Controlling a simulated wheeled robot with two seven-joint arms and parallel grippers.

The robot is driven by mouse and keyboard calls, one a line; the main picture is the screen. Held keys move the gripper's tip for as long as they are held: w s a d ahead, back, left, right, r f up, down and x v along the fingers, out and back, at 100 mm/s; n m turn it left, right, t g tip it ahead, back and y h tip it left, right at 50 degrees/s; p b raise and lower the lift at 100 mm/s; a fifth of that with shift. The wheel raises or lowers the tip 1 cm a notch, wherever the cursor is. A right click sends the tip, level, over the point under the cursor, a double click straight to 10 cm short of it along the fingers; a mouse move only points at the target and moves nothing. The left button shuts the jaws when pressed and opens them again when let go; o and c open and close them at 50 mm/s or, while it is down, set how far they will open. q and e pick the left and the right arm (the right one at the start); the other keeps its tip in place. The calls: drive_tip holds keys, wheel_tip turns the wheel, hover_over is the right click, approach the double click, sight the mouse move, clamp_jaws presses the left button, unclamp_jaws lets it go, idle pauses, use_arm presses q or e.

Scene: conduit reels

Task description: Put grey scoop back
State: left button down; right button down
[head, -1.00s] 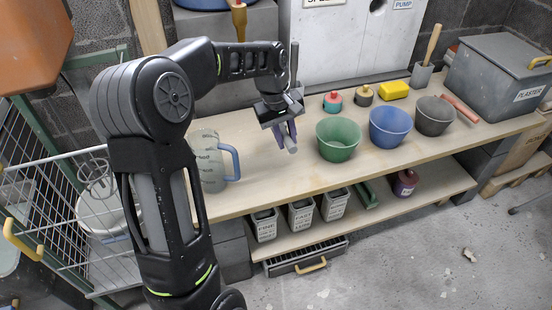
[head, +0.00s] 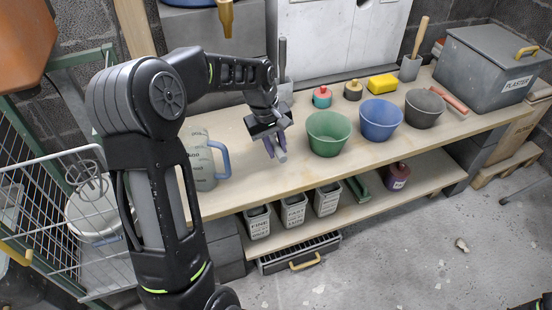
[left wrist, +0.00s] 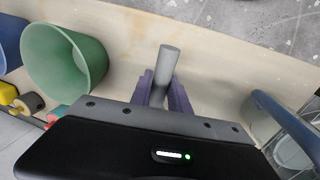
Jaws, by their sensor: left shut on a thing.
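My left gripper (head: 275,148) is over the bench, between the measuring jug and the green bucket. Its purple fingers are shut on a grey rod-like piece, which I take to be part of the grey scoop (head: 282,156). In the left wrist view the same grey piece (left wrist: 168,62) sticks out between the fingers (left wrist: 165,90). The rest of it is hidden by the gripper. I cannot tell whether it touches the bench. My right gripper is not in view.
A clear jug (head: 200,165) with a blue handle stands left of the gripper. Green (head: 328,135), blue (head: 380,122) and dark grey (head: 424,110) buckets stand to the right. Labelled bins (head: 293,210) stand on the lower shelf. The bench front (head: 245,190) is clear.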

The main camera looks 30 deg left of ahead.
use_arm(q)
drive_tip(key=shift+f+b, duration=0.4)
drive_tip(key=shift+f, duration=1.95)
drive_tip(key=shift+f, duration=0.1)
drive_tip(key=c, duration=1.2)
unclamp_jaws()
drive_tip(key=shift+c, duration=0.2)
drive_tip(key=shift+r, duration=0.4)
wheel_tip(320, 180, up, 11)
drive_tip(key=s+a+p, duration=0.1)
drive_tip(key=s+p, duration=0.1)
drive_tip(key=shift+a+r, duration=0.1)
